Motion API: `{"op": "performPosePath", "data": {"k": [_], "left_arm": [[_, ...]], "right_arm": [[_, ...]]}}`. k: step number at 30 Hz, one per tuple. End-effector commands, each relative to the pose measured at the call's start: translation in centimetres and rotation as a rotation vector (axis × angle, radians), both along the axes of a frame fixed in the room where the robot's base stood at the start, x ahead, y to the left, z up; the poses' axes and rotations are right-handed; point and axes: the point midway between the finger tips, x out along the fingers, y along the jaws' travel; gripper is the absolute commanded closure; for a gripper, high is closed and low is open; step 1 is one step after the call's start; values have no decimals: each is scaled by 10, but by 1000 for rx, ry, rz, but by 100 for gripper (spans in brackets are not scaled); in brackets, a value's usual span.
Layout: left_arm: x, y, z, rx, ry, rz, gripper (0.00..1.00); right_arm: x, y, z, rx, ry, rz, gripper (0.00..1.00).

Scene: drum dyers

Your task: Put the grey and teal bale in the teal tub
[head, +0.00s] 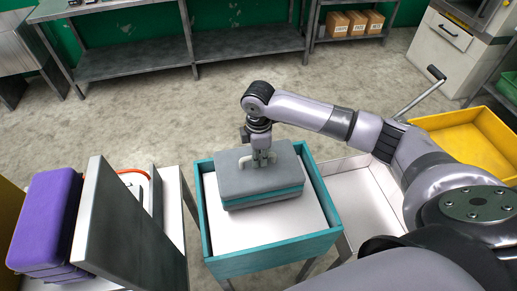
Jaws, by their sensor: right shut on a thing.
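The grey and teal bale (235,187) is a grey block with a teal band around its side and a pale handle on top. It is over the white floor of the teal tub (272,262), toward the tub's back, inside its rim as seen from above. I cannot tell whether it rests on the floor or hangs just above it. My right gripper (263,162) points down at the middle of the bale's top and is shut on it, at the handle; the fingertips are partly hard to make out. My left gripper is not in view.
A white-floored tray (358,200) adjoins the tub on the right, and a yellow tub (470,140) stands beyond. On the left are purple bales (48,215) and an upright grey panel (125,230). Metal benches (190,60) line the back; the concrete floor between is clear.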

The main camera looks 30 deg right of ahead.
Motion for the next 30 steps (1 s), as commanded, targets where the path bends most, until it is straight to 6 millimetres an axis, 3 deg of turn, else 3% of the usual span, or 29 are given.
{"op": "performPosePath", "data": {"k": [7,18,19,27,30], "left_arm": [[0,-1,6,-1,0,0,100],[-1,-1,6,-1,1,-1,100],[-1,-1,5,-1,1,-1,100],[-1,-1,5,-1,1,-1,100],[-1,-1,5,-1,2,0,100]], "right_arm": [[2,1,-24,2,-5,0,100],[2,1,-27,2,-5,0,100],[-1,0,-31,-1,1,0,88],[0,0,-30,-1,1,0,70],[0,0,-30,-1,1,0,68]]}}
